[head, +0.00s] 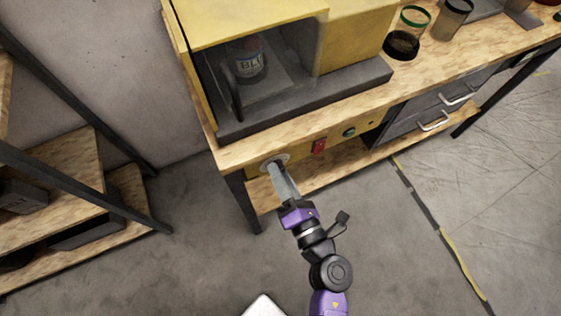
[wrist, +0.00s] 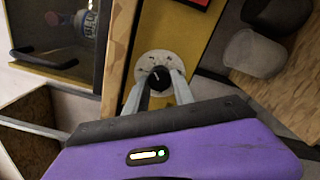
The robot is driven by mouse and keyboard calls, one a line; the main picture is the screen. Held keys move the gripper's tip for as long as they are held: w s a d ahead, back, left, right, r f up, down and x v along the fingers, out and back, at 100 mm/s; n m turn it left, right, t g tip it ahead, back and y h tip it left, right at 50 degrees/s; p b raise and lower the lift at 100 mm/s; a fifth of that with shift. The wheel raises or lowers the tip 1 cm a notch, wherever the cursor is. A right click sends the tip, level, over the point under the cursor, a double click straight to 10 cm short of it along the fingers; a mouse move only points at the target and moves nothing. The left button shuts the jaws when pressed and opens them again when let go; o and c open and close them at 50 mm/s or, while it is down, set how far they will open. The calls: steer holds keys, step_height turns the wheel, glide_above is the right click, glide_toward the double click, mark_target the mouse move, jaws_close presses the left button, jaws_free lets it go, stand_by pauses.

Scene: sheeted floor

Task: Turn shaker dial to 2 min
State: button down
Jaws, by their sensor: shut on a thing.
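The shaker dial (wrist: 159,79) is a black knob on a pale round plate (wrist: 158,60), set in the yellow front panel below the bench top. In the head view its plate (head: 275,160) shows at the panel's left end, with the knob mostly hidden by my fingers. My gripper (wrist: 159,85) is shut on the dial, one finger on each side. In the head view my gripper (head: 276,168) reaches up to the panel from below. The plate's markings are too small to read. The yellow shaker (head: 245,20) holds a bottle labelled "BLU" (head: 247,62).
A red switch (head: 319,146) and a green button (head: 349,132) sit right of the dial on the same panel. A green-rimmed jar (head: 414,17) and a dark jar (head: 452,18) stand on the bench. A bench leg (head: 243,203) is left of my gripper. The floor in front is clear.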

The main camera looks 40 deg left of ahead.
steer(key=shift+r+m+p, duration=0.1)
steer(key=shift+m+p, duration=3.4)
steer(key=shift+m, duration=1.8)
steer(key=c, duration=1.1)
jaws_free()
steer(key=shift+o, duration=0.2)
steer(key=v, duration=0.8)
